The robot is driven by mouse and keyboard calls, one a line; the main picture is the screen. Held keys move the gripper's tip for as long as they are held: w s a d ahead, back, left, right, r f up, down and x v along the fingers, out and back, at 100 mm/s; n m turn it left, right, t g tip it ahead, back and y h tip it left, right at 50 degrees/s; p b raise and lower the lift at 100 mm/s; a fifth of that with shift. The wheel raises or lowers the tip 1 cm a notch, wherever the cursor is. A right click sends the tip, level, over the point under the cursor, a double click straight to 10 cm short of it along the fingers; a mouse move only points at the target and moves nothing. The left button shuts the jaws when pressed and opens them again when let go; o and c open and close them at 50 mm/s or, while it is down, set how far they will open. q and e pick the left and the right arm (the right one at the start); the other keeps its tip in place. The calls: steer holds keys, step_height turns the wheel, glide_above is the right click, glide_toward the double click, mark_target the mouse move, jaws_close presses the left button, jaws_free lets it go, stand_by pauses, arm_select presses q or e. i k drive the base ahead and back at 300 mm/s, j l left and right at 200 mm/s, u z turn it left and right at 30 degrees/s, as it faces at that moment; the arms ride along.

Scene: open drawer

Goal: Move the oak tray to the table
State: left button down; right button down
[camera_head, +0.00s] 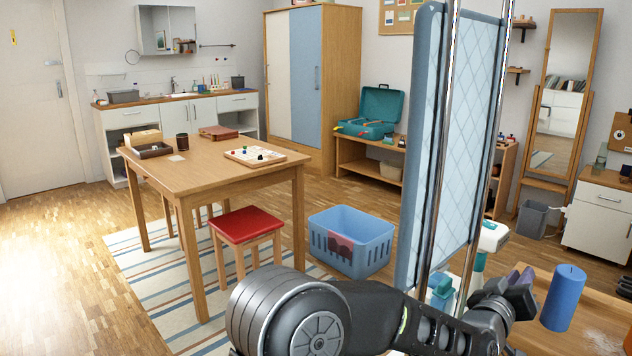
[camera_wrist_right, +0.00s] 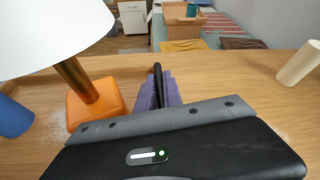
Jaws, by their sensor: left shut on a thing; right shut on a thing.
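A broad wooden surface (camera_head: 600,330) at the lower right looks like the oak tray, though its full outline is cut off. It also fills the right wrist view (camera_wrist_right: 225,75). My left gripper (camera_head: 520,280) is shut at its left end; the grip itself is hard to make out. My right gripper (camera_wrist_right: 158,88) is shut, its purple fingers closed on a narrow dark part over the wood; it is outside the head view. A blue cylinder (camera_head: 563,297) stands on the wood. The oak-coloured table (camera_head: 205,170) stands at the left with clear top space.
A quilted blue panel (camera_head: 470,140) stands close in front of me. A blue basket (camera_head: 350,240) and red stool (camera_head: 247,225) stand on the floor. A board (camera_head: 254,156) lies on the table. A white-shaded lamp on an orange base (camera_wrist_right: 95,102) stands beside my right gripper.

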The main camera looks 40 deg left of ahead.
mark_target(191, 167)
steer(key=z, duration=2.85)
steer(key=k+l+z, duration=0.2)
steer(key=k, duration=1.05)
steer(key=k+z, duration=0.45)
steer(key=k, duration=0.15)
steer(key=k+l+z, duration=0.1)
steer(key=k+z, duration=0.3)
steer(key=k, duration=0.25)
steer(key=k+j+z, duration=0.15)
steer(key=k+z, duration=0.15)
steer(key=z, duration=0.15)
steer(key=k+z, duration=0.3)
steer(key=z, duration=0.15)
steer(key=k+l+z, duration=0.1)
steer(key=k+z, duration=0.35)
steer(key=k+j+z, duration=0.15)
steer(key=k+z, duration=0.75)
steer(key=k, duration=0.15)
